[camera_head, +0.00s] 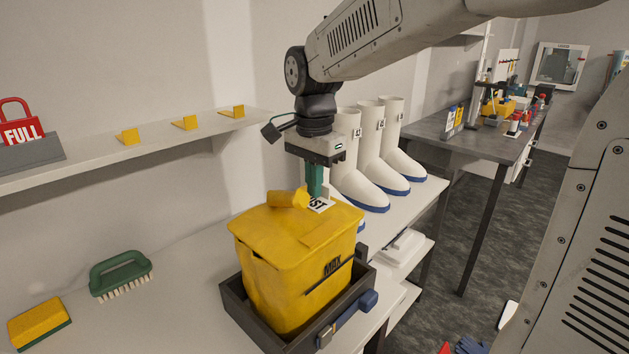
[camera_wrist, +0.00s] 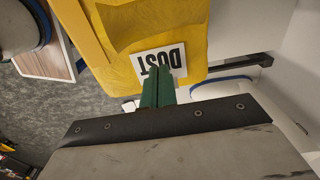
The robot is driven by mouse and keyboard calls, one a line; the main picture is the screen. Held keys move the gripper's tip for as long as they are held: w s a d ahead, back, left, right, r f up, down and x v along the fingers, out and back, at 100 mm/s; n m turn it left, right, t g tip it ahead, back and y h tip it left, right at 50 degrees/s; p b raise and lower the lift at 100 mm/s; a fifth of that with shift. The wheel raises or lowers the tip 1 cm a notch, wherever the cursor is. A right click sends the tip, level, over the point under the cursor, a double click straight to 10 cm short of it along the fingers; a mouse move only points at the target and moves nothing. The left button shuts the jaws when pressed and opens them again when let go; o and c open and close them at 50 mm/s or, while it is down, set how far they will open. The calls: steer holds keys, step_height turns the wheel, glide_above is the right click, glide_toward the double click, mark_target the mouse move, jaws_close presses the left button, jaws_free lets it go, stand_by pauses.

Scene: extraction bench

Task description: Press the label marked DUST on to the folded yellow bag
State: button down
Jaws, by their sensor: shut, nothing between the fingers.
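The folded yellow bag (camera_head: 285,240) stands upright in a dark open tray (camera_head: 240,312), with MAX and a black line on its front; it also shows in the wrist view (camera_wrist: 193,22). The white label marked DUST (camera_wrist: 172,57) lies on the bag's top, near the back right edge in the head view (camera_head: 322,205), partly covered by my fingers. My gripper (camera_head: 314,194) points down with its green fingers shut and empty. In the wrist view the fingertips (camera_wrist: 158,72) are at the label's lettered edge; whether they touch it I cannot tell.
A green brush (camera_head: 120,273) and a yellow sponge (camera_head: 38,322) lie left of the tray. White boots (camera_head: 365,180) stand close behind my gripper on the right. A wall shelf (camera_head: 90,160) holds a red FULL sign (camera_head: 20,128).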

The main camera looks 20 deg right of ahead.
steer(key=shift+f, duration=0.65)
stand_by(1.0)
steer(key=shift+r, duration=3.55)
steer(key=shift+n, duration=0.5)
steer(key=s+f+n, duration=0.2)
steer(key=s+n, duration=0.1)
steer(key=s+f+n, duration=0.1)
steer(key=n, duration=0.1)
steer(key=shift+s+d, duration=0.15)
steer(key=shift+d, duration=0.15)
steer(key=s+d+f+n, duration=0.1)
steer(key=s+f+n, duration=0.1)
steer(key=s, duration=0.8)
steer(key=s+d+f+n+t, duration=0.1)
steer(key=s+f+n, duration=0.2)
steer(key=s, duration=0.6)
steer(key=n, duration=0.2)
steer(key=shift+s+d+n, duration=0.3)
steer(key=shift+s, duration=0.05)
